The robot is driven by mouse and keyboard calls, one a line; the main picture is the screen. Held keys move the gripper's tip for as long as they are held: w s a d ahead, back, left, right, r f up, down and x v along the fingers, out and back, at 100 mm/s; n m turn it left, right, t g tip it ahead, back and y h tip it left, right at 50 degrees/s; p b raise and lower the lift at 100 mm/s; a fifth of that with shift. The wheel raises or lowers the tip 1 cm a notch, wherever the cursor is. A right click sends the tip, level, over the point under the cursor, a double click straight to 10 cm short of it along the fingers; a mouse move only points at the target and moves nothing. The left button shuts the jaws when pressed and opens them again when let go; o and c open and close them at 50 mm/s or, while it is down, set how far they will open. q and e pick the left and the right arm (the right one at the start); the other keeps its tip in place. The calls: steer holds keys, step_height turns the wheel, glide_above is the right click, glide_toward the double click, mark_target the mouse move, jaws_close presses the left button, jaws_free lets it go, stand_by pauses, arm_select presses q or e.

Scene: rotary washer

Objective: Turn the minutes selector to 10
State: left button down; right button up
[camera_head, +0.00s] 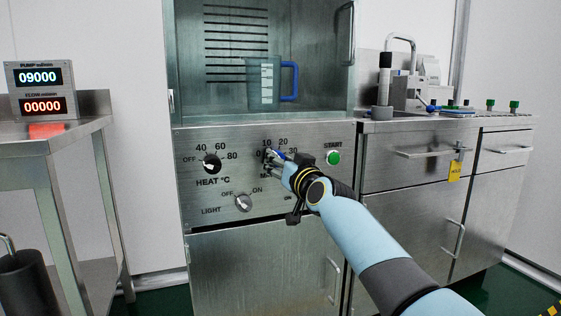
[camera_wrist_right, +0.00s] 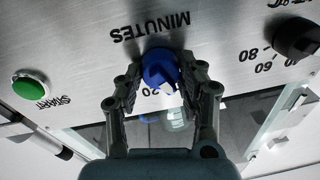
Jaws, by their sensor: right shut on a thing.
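The minutes selector is a blue knob (camera_head: 279,155) on the steel panel of the washer, partly hidden by my right gripper (camera_head: 274,160). In the right wrist view, which shows the panel upside down, the blue knob (camera_wrist_right: 158,66) sits between the two fingers of the right gripper (camera_wrist_right: 161,77). The fingers are shut on its sides. A pale mark shows on the knob's side toward the numbers, but its exact setting cannot be told. My left gripper is not in view.
A black heat knob (camera_head: 212,163) and a light switch (camera_head: 243,203) are on the panel's left. The green start button (camera_head: 333,158) is close to the right of my gripper. A jug with a blue handle (camera_head: 289,81) stands in the chamber above.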

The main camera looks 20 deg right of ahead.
stand_by(0.3)
steer(key=o, duration=1.1)
steer(key=shift+o, duration=0.3)
steer(key=s+d, duration=0.1)
steer(key=s, duration=1.1)
steer(key=shift+f, duration=0.4)
steer(key=shift+d, duration=0.1)
